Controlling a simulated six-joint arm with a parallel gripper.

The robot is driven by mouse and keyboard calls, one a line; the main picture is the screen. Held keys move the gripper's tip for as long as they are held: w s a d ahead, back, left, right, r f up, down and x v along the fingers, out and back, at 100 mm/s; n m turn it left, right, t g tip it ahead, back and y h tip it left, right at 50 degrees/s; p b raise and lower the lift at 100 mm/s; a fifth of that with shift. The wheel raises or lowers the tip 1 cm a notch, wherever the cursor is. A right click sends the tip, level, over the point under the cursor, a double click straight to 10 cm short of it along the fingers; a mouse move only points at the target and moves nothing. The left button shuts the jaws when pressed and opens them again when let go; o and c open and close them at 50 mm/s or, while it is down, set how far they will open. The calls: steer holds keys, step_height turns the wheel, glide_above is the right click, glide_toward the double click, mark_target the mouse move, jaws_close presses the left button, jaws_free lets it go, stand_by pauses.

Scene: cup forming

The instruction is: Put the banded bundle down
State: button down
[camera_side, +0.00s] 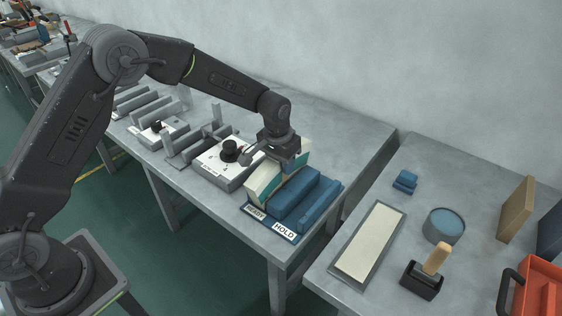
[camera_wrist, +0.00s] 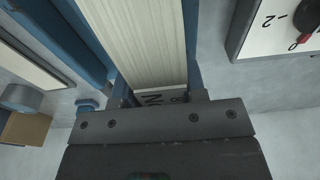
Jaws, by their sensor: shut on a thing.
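The banded bundle (camera_side: 263,178) is a cream stack with a teal band, upright on its long edge at the READY side of a blue rack (camera_side: 312,205). My gripper (camera_side: 284,170) is over the middle of the bundle and shut on it from above. In the wrist view the bundle's pale striped top (camera_wrist: 140,40) runs between my fingers (camera_wrist: 158,98), with blue rack walls alongside. The bundle's underside is hidden, so I cannot tell whether it touches the rack floor. The READY label (camera_side: 255,212) and HOLD label (camera_side: 285,231) are on the rack's front.
A white-topped box with a black knob (camera_side: 229,152) stands close left of the rack. Grey racks are farther left. The right table holds a cream-topped tray (camera_side: 369,240), a round blue-topped tub (camera_side: 444,226), a wooden-handled tool (camera_side: 436,260) and a red crate (camera_side: 540,285).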

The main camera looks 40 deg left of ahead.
steer(key=c, duration=0.7)
jaws_free()
steer(key=shift+f, duration=0.15)
steer(key=r, duration=0.4)
steer(key=s+r, duration=0.1)
steer(key=r, duration=0.7)
steer(key=shift+s+r, duration=0.25)
steer(key=s+a+r+t, duration=0.2)
steer(key=s+a+r, duration=0.2)
steer(key=s+r, duration=0.9)
steer(key=s+f, duration=0.1)
steer(key=s, duration=0.4)
steer(key=s+a+f+t, duration=0.1)
steer(key=s, duration=0.5)
steer(key=s+f+t, duration=0.1)
steer(key=s, duration=0.5)
steer(key=shift+s+a+f, duration=0.2)
steer(key=shift+a+f, duration=0.1)
